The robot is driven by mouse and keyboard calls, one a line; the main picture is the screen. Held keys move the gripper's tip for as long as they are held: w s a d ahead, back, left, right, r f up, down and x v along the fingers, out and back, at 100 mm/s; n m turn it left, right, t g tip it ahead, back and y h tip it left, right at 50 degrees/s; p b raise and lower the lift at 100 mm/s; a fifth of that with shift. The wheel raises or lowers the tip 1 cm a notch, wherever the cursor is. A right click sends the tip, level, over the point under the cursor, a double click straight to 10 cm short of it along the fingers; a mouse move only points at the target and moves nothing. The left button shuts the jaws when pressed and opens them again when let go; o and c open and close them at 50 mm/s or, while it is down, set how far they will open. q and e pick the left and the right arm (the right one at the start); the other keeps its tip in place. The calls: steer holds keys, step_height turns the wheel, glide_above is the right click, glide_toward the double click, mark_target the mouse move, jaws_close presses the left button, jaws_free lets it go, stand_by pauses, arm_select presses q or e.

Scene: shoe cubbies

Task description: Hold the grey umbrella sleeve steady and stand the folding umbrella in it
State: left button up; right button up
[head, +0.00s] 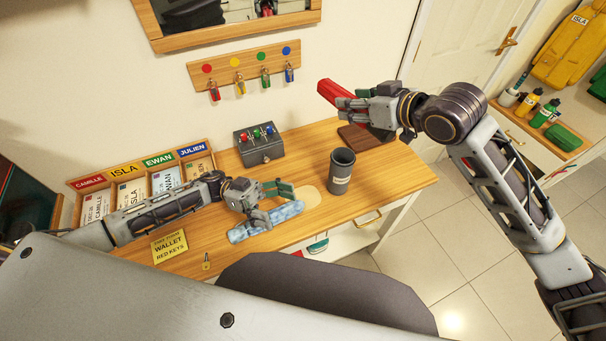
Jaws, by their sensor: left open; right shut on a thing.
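The grey umbrella sleeve (341,172) stands upright on the wooden table, its dark open mouth facing up and a small pale label on its side. My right gripper (345,103) is shut on a red, elongated thing, which looks like the folding umbrella (334,92). It holds it tilted, above and behind the sleeve, apart from it; the fingers hide part of it. My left gripper (276,203) is open, low over the table to the left of the sleeve, and not touching it.
A blue patterned long object (264,224) lies under my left gripper; contact is unclear. A grey box (259,148) with small coloured items stands behind. A labelled letter rack (150,186) is at left, a yellow note (169,246) in front. A dark brown board (362,138) lies behind the sleeve.

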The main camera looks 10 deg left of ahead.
arm_select(q)
steer(key=w+d+f+n+t+y, duration=0.1)
steer(key=w+d+f+n+t, duration=0.1)
steer(key=w+d+f+t, duration=0.3)
steer(key=n+t+y, duration=0.3)
steer(key=t, duration=0.4)
glide_toward(341, 168)
step_height(341, 168, down, 4)
steer(key=w, duration=0.1)
steer(key=shift+w+a+f+t, duration=0.25)
steer(key=shift+w+a+t, duration=0.15)
steer(key=shift+w+a, duration=0.3)
steer(key=shift+d, duration=0.1)
steer(key=shift+x, duration=5.9)
steer(key=shift+f, duration=0.1)
steer(key=shift+c, duration=0.3)
steer(key=c, duration=1)
steer(key=shift+c, duration=0.2)
